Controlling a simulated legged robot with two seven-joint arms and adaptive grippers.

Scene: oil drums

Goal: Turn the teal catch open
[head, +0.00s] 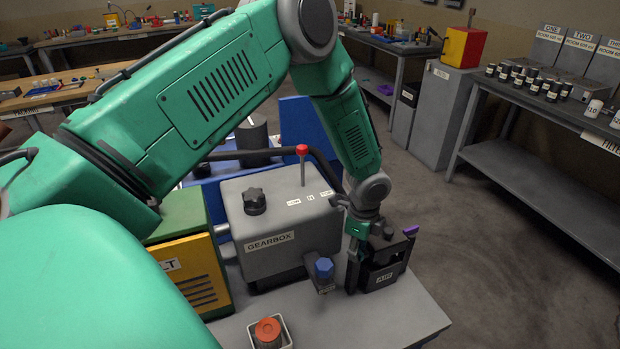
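My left gripper (368,238) reaches down from above at the front right of the bench. It is at the top of a small black labelled unit (384,277), which has a purple tab (411,230) at its upper right. The gripper overlaps the unit in the picture, and its fingertips are hard to make out, so I cannot tell whether they touch it or how far they are apart. I cannot pick out a teal catch; the gripper and wrist cover part of the unit. My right gripper is not in view.
A grey gearbox (272,247) with a black knob (254,201) and red-topped lever (302,151) stands left of the gripper. A blue knob (323,268) is close by. An orange-capped item sits in a white tray (289,331). Open floor (480,250) lies right.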

